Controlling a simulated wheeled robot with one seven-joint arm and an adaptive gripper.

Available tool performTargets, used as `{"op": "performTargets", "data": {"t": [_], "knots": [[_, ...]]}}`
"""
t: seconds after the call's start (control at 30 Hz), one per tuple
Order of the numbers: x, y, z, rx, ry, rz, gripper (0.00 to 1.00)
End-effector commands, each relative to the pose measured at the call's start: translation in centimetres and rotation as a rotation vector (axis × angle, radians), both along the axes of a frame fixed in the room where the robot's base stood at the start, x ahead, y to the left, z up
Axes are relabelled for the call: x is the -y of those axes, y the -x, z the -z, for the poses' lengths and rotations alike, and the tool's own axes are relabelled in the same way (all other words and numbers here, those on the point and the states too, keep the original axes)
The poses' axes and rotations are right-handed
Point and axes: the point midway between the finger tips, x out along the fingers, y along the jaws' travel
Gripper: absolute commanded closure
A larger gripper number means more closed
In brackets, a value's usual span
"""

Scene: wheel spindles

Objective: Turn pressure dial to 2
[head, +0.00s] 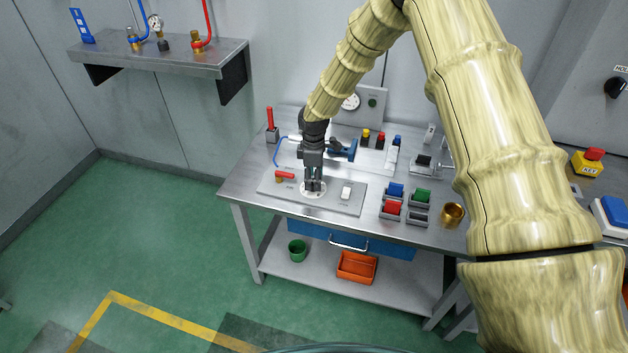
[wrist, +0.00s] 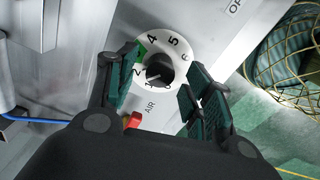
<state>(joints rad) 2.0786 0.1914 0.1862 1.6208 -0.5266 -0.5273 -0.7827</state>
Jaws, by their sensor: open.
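The pressure dial is a black knob on a white ring with numbers, seen in the wrist view (wrist: 160,70). Numbers 1, 2, 4, 5 and 6 show, with a green mark beside the 4. A light mark on the knob faces the low-number side, but I cannot tell its exact reading. In the head view the white ring (head: 313,194) lies on the bench panel, its knob hidden behind my gripper (head: 315,186). My gripper points down over the dial. In the wrist view its open fingers (wrist: 164,74) stand on both sides of the knob; contact is not clear.
A red valve lever (head: 285,175) sits left of the dial and a white switch (head: 346,193) right of it on the same panel (head: 270,189). Colored bins (head: 392,208) and a brass cup (head: 453,214) stand farther right. A blue clamp (head: 342,149) is behind.

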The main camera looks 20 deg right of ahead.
Motion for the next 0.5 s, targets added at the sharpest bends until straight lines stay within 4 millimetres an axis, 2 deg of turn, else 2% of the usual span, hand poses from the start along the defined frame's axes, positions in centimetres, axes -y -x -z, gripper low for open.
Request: {"op": "performTargets", "data": {"t": [0.3,0.5], "knots": [[0.1,0.0,-5.7,0.002,0.0,0.0,0.49],[0.2,-0.1,-8.6,0.002,0.0,0.001,0.49]]}}
